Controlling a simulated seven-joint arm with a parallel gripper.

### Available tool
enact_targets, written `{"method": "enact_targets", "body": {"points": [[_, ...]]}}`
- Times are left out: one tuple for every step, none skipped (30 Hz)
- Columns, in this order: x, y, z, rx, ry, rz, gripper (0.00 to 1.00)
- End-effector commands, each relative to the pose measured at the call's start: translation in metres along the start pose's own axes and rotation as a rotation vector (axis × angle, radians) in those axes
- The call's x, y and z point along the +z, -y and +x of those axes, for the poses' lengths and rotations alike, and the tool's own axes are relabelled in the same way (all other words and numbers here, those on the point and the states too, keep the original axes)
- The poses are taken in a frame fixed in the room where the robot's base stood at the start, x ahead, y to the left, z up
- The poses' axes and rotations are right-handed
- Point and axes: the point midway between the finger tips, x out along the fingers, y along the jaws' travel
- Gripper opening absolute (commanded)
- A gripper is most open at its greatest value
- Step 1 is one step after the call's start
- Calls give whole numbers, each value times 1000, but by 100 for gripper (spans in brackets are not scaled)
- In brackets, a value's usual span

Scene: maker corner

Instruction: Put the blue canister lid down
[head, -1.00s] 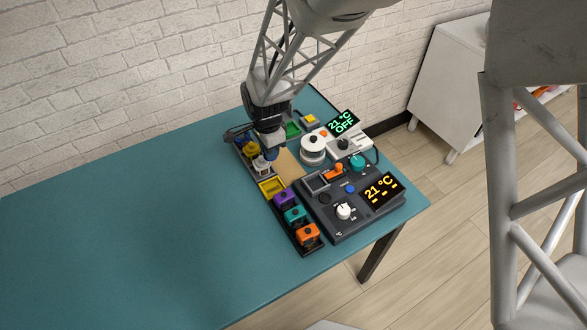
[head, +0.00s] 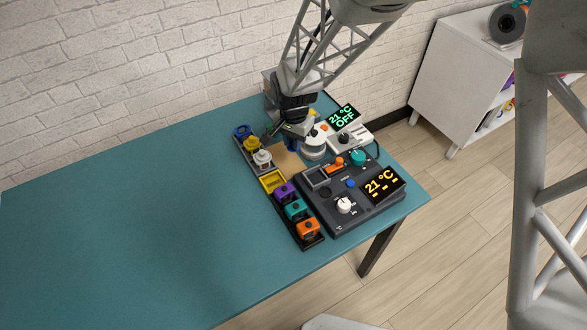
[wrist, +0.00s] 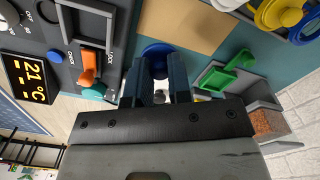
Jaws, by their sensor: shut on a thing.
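My gripper (wrist: 160,75) is shut on the blue canister lid (wrist: 157,52), a round blue disc beyond the fingertips in the wrist view. In the head view my gripper (head: 291,145) is at the back edge of the tan board (head: 286,161), left of the white round device; the lid is hard to tell from the dark blue fingers there. In the wrist view the lid lies beside the tan board (wrist: 192,20); I cannot tell whether it touches the surface. The blue canister (head: 242,131) stands at the back of the left rack and also shows in the wrist view (wrist: 306,30).
Yellow (head: 252,143) and white (head: 263,158) canisters share the rack. A green scoop (wrist: 228,75) and a bin of orange granules (wrist: 269,122) are close by. The dark control panel (head: 325,205) stands in front at right. The teal table (head: 130,220) is clear at left.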

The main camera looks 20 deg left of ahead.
Motion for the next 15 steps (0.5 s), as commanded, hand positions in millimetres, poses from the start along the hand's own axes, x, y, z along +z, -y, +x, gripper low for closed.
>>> {"method": "enact_targets", "body": {"points": [[0,0,0,0,0,0,0],[0,0,0,0,0,0,0],[0,0,0,0,0,1,0],[0,0,0,0,0,1,0],[0,0,1,0,0,1,0],[0,0,3,0,0,1,0],[0,0,5,1,1,1,0],[0,0,7,1,1,1,0],[0,0,10,1,1,1,0],[0,0,14,2,2,1,0],[0,0,17,2,2,1,0],[0,0,22,2,2,1,0],[0,0,26,1,1,2,0],[0,0,30,1,1,2,0],[0,0,36,2,2,2,0]]}}
